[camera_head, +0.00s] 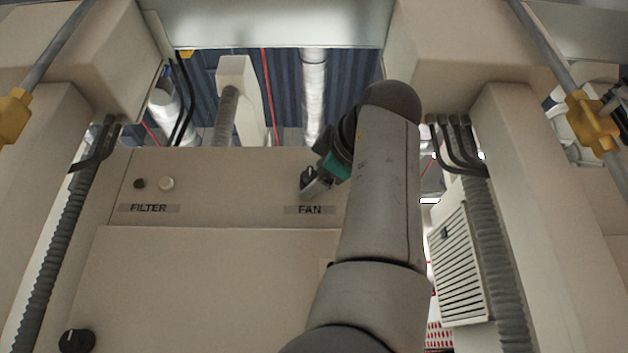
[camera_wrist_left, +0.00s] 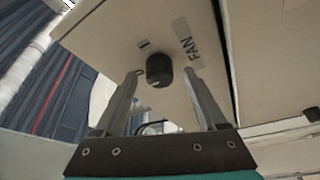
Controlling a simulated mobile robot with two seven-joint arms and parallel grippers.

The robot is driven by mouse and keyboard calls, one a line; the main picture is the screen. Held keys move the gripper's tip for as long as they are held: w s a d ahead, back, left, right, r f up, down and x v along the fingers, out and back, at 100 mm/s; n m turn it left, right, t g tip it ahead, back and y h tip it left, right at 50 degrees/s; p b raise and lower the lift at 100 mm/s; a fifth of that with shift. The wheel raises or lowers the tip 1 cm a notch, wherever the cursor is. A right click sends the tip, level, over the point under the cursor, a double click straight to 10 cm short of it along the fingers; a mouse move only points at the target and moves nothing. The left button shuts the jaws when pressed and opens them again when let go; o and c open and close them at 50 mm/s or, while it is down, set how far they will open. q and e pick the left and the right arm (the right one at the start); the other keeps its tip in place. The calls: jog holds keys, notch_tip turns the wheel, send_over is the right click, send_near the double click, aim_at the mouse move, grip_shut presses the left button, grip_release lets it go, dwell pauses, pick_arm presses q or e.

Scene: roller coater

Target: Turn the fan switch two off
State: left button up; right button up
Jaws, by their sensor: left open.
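A black rotary knob (camera_wrist_left: 159,70) sits on the beige panel beside the FAN label (camera_wrist_left: 190,42) in the left wrist view. My left gripper (camera_wrist_left: 162,76) is open, with one finger on each side of the knob. Gaps show between the fingers and the knob, and nothing is gripped. In the head view my left gripper (camera_head: 309,188) is at the panel just above the FAN label (camera_head: 310,210), and it largely hides the knob there. The knob's pointer position cannot be read. My right gripper is in neither view.
The FILTER label (camera_head: 148,208) is at the left of the panel, below a dark button (camera_head: 139,183) and a white button (camera_head: 167,183). Another black knob (camera_head: 77,340) is at lower left. Beige columns and grey corrugated hoses (camera_head: 497,260) flank the panel.

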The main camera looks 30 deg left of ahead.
pick_arm(q)
jog(key=b+v, duration=0.2)
jog(key=v, duration=1.1)
jog(key=shift+s+d, duration=0.2)
jog(key=shift+d, duration=0.05)
jog(key=shift+f, duration=0.1)
